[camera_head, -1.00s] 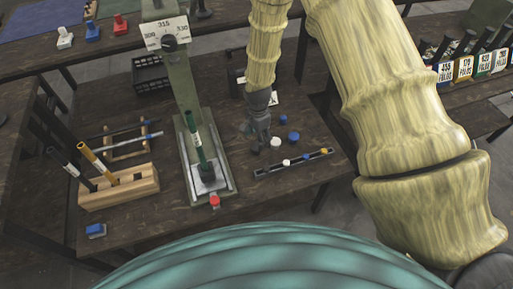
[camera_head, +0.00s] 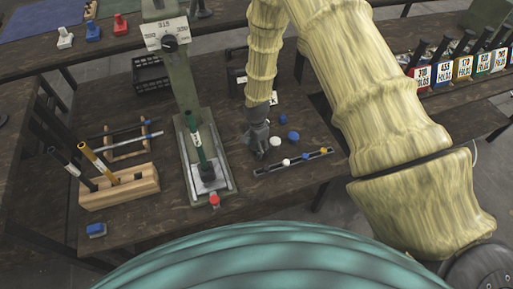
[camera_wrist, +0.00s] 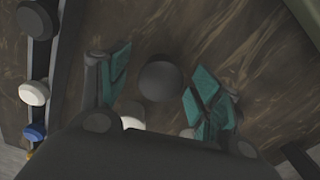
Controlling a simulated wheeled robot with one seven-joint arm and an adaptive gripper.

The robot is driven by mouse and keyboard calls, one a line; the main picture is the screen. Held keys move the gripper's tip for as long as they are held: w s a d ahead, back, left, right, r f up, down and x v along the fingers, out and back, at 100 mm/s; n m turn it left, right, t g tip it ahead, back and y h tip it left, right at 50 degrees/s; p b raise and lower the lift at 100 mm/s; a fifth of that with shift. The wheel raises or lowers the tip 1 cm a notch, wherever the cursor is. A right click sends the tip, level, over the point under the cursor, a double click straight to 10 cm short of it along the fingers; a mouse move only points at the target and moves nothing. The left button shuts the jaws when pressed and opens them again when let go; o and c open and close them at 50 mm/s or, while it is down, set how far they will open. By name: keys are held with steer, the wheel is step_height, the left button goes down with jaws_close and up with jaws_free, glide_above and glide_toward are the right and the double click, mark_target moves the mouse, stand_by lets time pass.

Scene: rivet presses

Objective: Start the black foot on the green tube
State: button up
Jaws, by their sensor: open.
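The green tube (camera_head: 195,135) stands, leaning a little in the picture, in the grey press (camera_head: 183,95) on the dark wooden table, its lower end at the base plate. My gripper (camera_head: 260,154) is to the right of the press, pointing down close to the tabletop. In the wrist view my gripper (camera_wrist: 157,90) is open, with teal pads on both fingers. A round black piece, which looks like the black foot (camera_wrist: 160,81), lies between the fingers with gaps on both sides. In the head view my gripper hides it.
A white cap (camera_head: 275,141) and blue caps (camera_head: 293,136) lie just right of my gripper. A dark strip (camera_head: 290,163) holding small caps lies in front. A wooden block (camera_head: 118,187) with upright tubes stands left of the press. A red knob (camera_head: 214,200) is at the press's front.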

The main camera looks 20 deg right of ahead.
steer(key=c, duration=0.9)
steer(key=shift+c, duration=0.2)
steer(key=shift+r, duration=0.1)
